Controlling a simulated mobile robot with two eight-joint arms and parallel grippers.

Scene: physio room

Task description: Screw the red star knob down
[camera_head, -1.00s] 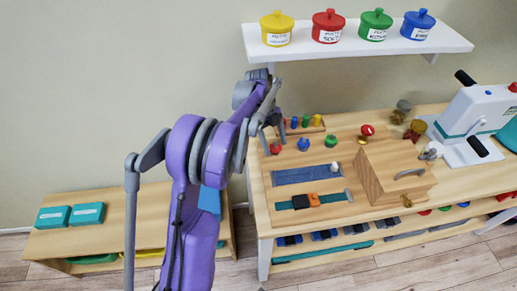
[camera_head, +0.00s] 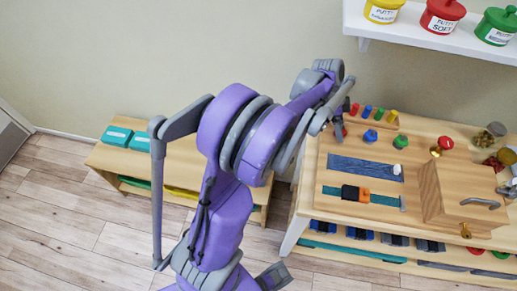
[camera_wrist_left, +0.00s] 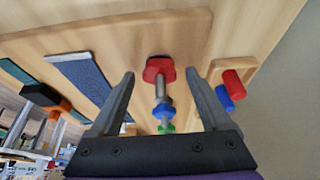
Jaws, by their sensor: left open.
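The red star knob (camera_wrist_left: 158,68) sits on a grey threaded post in the left wrist view, between the two fingers. In the head view it is the red bit (camera_head: 342,131) at the bench's left end, partly hidden by my gripper. My left gripper (camera_wrist_left: 159,80) is open, with one finger on each side of the knob and visible gaps between. It also shows at the end of the purple arm in the head view (camera_head: 336,122). A blue knob (camera_head: 370,135) and a green knob (camera_head: 393,145) stand to the right. My right gripper is out of view.
A rack with several coloured pegs (camera_head: 367,112) stands just behind the knobs. A blue strip (camera_head: 365,167) and a slider track lie in front. A wooden box (camera_head: 455,192) is to the right. A shelf with pots (camera_head: 440,42) hangs above.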

